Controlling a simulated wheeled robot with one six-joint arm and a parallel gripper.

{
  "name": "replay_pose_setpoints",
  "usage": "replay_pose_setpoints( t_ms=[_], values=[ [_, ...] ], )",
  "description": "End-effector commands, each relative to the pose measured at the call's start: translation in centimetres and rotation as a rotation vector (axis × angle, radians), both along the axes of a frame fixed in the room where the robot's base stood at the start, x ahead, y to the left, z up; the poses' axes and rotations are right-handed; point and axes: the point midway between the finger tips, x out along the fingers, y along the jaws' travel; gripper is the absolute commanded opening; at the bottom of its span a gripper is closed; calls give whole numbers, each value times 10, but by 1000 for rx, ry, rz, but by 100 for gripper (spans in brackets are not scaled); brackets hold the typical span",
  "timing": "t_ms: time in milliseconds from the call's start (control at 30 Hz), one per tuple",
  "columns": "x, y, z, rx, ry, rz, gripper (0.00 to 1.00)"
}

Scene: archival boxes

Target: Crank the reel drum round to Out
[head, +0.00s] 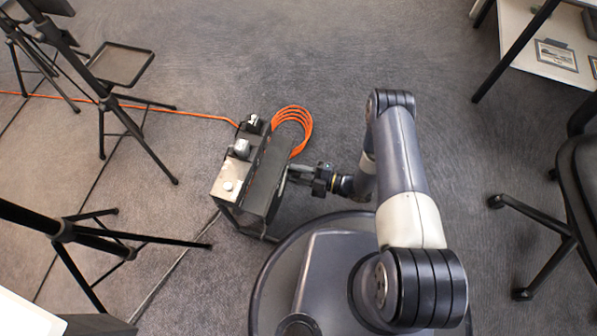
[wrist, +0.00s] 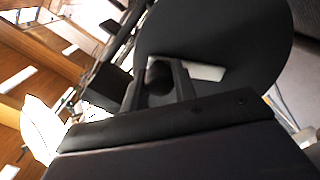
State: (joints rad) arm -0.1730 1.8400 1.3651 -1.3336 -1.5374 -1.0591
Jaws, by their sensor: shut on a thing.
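The reel (head: 266,185) stands on the carpet left of my arm in the head view, a dark drum in a frame with orange cable (head: 308,122) looped at its far end. In the wrist view its dark round side disc (wrist: 225,35) fills the upper middle, with a pale crank arm (wrist: 205,71) across it. My gripper (head: 296,174) is at the reel's right side. In the wrist view its fingers (wrist: 159,88) are shut on the dark crank knob (wrist: 158,76). No Out mark is readable in either view.
Orange cable runs left across the floor from the reel. Black tripod stands (head: 120,120) are at the left, one with a tray (head: 121,63). A chair (head: 580,190) is at the right and a white table (head: 540,40) at the upper right. Carpet beyond the reel is clear.

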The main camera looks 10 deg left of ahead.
Motion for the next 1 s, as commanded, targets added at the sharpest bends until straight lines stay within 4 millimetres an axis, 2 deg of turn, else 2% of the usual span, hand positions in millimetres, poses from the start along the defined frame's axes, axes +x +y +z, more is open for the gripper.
replay_pose_setpoints(
  t_ms=[467, 500, 733, 1000],
  values=[
    [-2, 0, 1, 0, -12, 3, 0],
    [-2, 0, 1, 0, -12, 3, 29],
    [-1, 0, 1, 0, -12, 1, 48],
    [-1, -1, 1, -1, -12, 0, 48]
  ],
)
